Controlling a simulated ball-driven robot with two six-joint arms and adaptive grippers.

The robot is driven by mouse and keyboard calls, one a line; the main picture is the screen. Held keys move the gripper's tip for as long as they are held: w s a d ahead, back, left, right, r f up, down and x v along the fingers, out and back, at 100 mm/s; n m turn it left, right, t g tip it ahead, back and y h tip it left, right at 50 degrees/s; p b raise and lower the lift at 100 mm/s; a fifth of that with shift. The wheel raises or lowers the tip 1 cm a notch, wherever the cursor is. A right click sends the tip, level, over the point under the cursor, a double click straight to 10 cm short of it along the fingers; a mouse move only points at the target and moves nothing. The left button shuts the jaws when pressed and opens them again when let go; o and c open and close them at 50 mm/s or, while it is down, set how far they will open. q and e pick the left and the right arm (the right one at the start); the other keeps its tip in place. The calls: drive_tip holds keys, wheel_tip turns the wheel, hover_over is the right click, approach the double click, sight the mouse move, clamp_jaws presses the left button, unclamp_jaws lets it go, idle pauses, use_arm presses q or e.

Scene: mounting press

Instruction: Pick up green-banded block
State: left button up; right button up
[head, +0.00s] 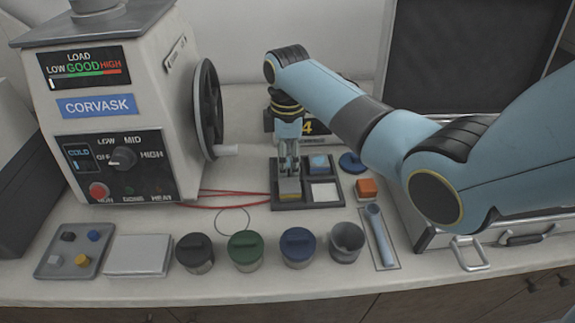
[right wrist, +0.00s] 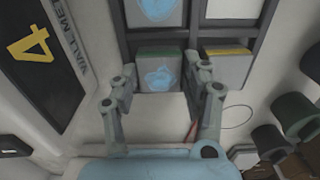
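The green-banded block (right wrist: 160,72) is grey with a green band on top and a light blue patch on its side. It sits in a compartment of the dark tray (head: 334,205). My right gripper (right wrist: 166,72) is open, with its fingertips apart to either side of this block; I cannot tell if they touch it. In the head view my right gripper (head: 289,165) points down over the tray's back left and hides the green-banded block. My left gripper is not in view.
A yellow-banded block (head: 289,189) sits in the tray's front left compartment, close to my gripper. A blue-topped block (head: 318,163) is at the back right. The press (head: 120,100) with its handwheel (head: 207,105) stands left. Lidded jars, including a green one (head: 245,251), line the front.

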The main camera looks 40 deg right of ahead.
clamp_jaws()
drive_tip(key=shift+r, duration=0.1)
